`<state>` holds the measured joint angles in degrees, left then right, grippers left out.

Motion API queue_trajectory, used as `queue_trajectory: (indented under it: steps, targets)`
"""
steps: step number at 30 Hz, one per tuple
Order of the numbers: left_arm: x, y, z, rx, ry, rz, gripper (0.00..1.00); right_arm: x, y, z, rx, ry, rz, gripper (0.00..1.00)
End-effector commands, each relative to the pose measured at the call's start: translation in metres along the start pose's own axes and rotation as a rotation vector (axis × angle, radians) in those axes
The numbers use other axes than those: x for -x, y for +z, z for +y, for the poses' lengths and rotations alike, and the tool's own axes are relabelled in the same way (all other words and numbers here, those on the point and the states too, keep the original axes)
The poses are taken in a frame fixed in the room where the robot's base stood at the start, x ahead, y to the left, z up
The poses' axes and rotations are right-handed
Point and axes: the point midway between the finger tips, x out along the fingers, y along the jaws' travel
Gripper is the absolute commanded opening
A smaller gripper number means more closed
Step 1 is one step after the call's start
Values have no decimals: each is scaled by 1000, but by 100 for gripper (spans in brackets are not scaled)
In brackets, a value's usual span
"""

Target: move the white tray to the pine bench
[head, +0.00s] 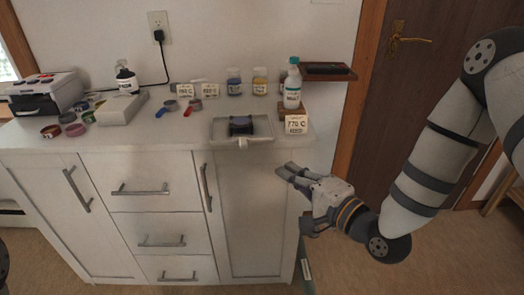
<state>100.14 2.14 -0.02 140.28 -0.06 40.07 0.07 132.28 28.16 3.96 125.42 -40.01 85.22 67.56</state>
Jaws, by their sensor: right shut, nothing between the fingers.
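The white tray (262,136) lies on the right part of the white cabinet's top, close to the front edge. A dark blue object (240,125) sits in it. My right gripper (282,171) is shut and empty, in front of the cabinet's right door, lower than the tray and apart from it. My left gripper does not show. I cannot make out a pine bench for certain; a piece of wooden furniture (496,190) shows partly at the right edge.
The cabinet top (70,148) also bears a printer (43,95), a grey box (122,109), several tape rolls, jars (234,82) and a white bottle (292,88) beside the tray. A small dark shelf (328,72) juts out at right. A brown door (400,90) stands behind my right arm.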

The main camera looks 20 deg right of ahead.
Motion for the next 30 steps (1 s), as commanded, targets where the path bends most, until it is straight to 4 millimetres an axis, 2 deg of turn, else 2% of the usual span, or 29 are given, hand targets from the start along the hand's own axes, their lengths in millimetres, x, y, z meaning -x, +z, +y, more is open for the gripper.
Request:
queue_trajectory:
  steps: [3,5,12,18,22,30]
  targets:
    - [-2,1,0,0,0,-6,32,-8,-6,-20,-49,-78,2,0]
    - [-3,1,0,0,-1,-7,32,-14,-6,-22,-49,-81,1,0]
    - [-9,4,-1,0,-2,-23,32,-62,-6,-24,-46,-76,0,0]
    - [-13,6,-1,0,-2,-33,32,-93,-6,-26,-46,-74,2,0]
    - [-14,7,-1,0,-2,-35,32,-102,-6,-27,-48,-73,2,0]
    - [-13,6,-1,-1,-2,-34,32,-104,-6,-28,-48,-74,3,0]
